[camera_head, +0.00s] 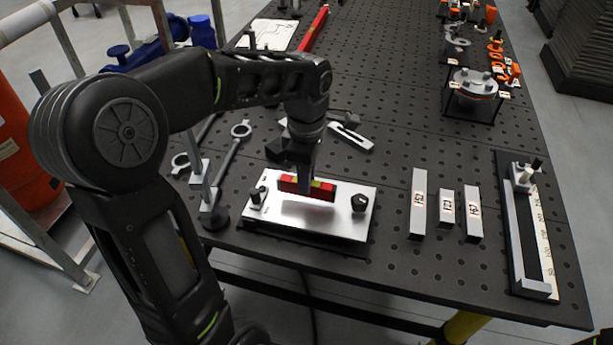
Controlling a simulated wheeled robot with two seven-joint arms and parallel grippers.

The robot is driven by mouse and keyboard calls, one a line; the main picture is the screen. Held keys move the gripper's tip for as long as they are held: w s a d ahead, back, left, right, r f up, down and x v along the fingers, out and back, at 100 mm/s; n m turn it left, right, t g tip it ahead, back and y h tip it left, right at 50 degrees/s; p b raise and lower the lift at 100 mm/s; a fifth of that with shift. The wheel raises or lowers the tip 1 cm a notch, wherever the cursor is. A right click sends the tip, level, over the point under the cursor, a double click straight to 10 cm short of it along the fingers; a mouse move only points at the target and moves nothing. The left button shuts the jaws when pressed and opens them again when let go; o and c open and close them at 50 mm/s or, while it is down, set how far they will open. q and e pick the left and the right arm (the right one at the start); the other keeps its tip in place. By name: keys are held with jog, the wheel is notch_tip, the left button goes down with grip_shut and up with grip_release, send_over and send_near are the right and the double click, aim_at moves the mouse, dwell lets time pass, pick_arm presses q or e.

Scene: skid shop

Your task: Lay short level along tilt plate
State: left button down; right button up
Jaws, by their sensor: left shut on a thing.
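The short level (322,192) is a small red bar with a yellow-green vial part. It lies lengthwise, left to right, over the silver tilt plate (310,223), close to its top face; I cannot tell whether it touches. My left gripper (305,188) points down from above and is shut on the level, hiding part of its middle. The tilt plate has a dark knob (359,202) at its right and dark posts at its left end.
Several labelled grey blocks (418,205) stand right of the plate. A caliper-like gauge (528,230) lies near the right edge. Wrenches (236,140) and a stand lie to the left. A long red level (313,28) lies further back. The perforated table (400,100) has bare room behind the blocks.

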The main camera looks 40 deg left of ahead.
pick_arm(q)
jog(key=shift+f+b, duration=0.85)
jog(key=shift+f, duration=0.2)
jog(key=c, duration=1)
grip_release()
jog(key=shift+o, duration=0.2)
jog(key=shift+r+p, duration=1.15)
jog(key=shift+r, duration=0.4)
jog(key=shift+r+p, duration=1.45)
jog(key=shift+r, duration=0.6)
